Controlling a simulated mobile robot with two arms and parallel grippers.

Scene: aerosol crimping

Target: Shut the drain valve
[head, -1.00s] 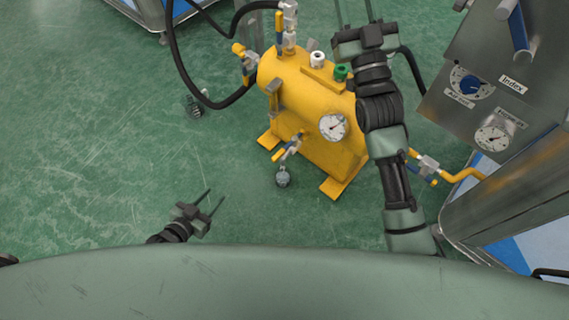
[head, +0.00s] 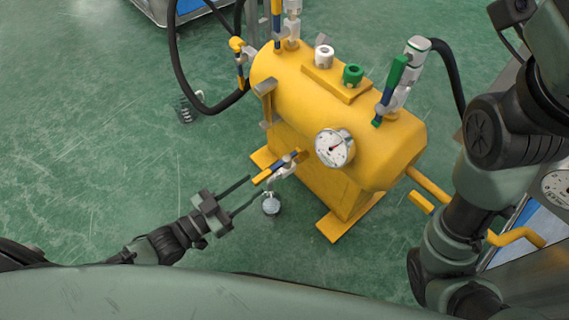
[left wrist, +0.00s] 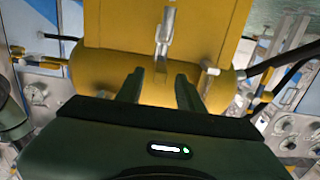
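The drain valve (head: 283,170) is a small silver fitting low on the near side of the yellow tank (head: 385,155), above a grey round end piece (head: 271,205). Its yellow-and-blue lever points down-left in the head view. My left gripper (head: 257,188) is open and empty, its fingertips close to the lever's outer end. I cannot tell whether they touch it. In the left wrist view the two fingers (left wrist: 158,90) are apart, pointing at the yellow tank (left wrist: 115,55), with a silver fitting (left wrist: 165,35) ahead. My right gripper is out of view.
A pressure gauge (head: 334,148) sits beside the drain valve. A green-handled valve (head: 392,85), white cap (head: 324,56) and green cap (head: 353,74) are on top. A black hose (head: 175,60) loops at left.

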